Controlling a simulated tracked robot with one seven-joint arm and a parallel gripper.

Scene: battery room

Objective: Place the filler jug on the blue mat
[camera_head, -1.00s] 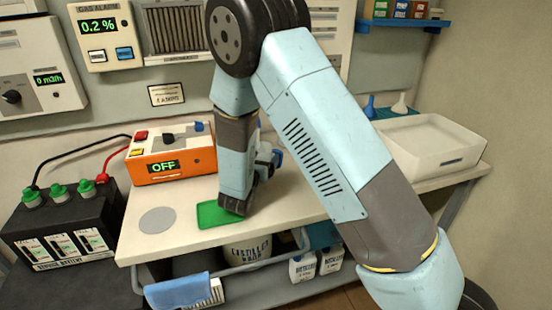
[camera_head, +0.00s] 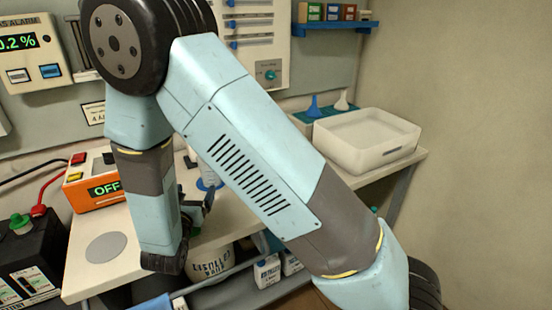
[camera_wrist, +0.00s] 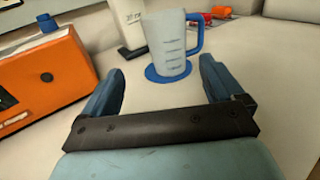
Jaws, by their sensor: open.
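The filler jug is a pale, see-through measuring jug (camera_wrist: 169,45) with level marks and a blue handle. My gripper (camera_wrist: 162,78) is open and empty. In the wrist view the jug stands just beyond the fingertips, between their lines, with no finger closed on it.
An orange box reading OFF (camera_head: 95,190) stands left of my arm; it is close to the left finger in the wrist view (camera_wrist: 45,82). A grey disc (camera_head: 106,247) lies at the bench's front left. A white tray (camera_head: 366,140) is at the right. A white container (camera_wrist: 128,22) stands behind the jug.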

